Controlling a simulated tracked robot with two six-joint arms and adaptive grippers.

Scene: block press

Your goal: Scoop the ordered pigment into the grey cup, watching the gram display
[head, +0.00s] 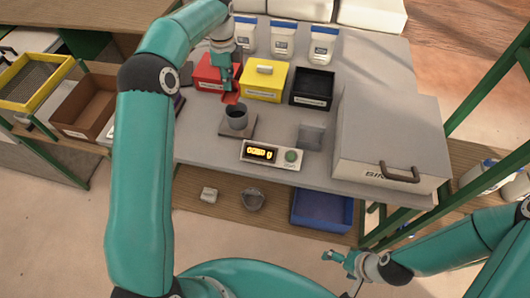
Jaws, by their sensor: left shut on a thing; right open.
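The grey cup (236,115) stands upright on a brown square plate (238,131) on the grey bench. A red box (208,78), a yellow box (264,88) and a black box (312,95) stand in a row behind. My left gripper (227,85) is shut on a red tool (231,98), seemingly a scoop, by the red box's right front. Its contents cannot be told. My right gripper (340,258) is open, low, off the bench's front.
A large grey case (390,140) fills the bench's right side. A small grey block (310,137) sits beside the display unit. Several white jars (283,40) stand at the back. A blue bin (322,208) is on the lower shelf. My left arm crosses the bench's left side.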

